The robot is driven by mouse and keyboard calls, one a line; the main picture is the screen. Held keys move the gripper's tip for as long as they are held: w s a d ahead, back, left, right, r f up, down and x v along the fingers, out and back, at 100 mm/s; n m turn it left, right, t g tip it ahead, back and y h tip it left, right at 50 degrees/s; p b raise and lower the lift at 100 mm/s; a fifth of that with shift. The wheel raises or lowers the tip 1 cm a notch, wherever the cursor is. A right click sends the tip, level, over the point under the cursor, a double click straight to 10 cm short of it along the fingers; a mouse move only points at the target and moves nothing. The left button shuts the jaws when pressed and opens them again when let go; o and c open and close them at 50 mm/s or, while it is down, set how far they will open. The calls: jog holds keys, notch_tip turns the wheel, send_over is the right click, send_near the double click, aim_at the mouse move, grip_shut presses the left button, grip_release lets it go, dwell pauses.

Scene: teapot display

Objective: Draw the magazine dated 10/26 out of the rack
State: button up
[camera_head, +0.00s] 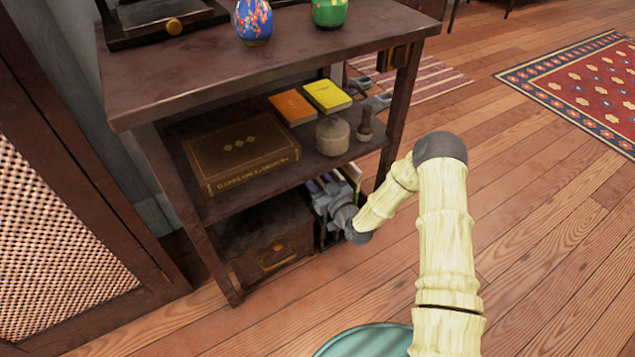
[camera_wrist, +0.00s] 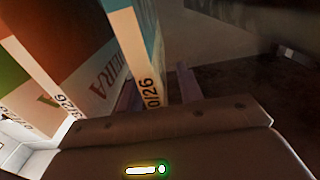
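In the wrist view, the magazine whose spine reads "0/26" (camera_wrist: 150,85), its first digit cut off by my gripper, stands upright with a white spine and blue upper part. My gripper (camera_wrist: 158,92) has one finger at each side of this spine. A dark gap shows between the spine and the right finger, so it looks open around the magazine. In the head view, my gripper (camera_head: 337,203) reaches into the right part of the bottom shelf. It hides most of the rack and magazines there.
Other magazines (camera_wrist: 50,85) stand close on the left in the wrist view; the space to the right is dark and open. In the head view, a brown box (camera_head: 270,245) sits left of my gripper. The middle shelf (camera_head: 345,165) is above it, and a shelf leg (camera_head: 400,110) is close.

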grip_shut()
jog(key=shift+r+p, duration=0.35)
jog(key=shift+p, duration=0.05)
dwell(0.4)
jog(key=p+v, duration=0.5)
jog(key=v, duration=2)
dwell(1.6)
notch_tip(320, 180, up, 12)
jog(key=p, duration=1.2)
dwell(0.5)
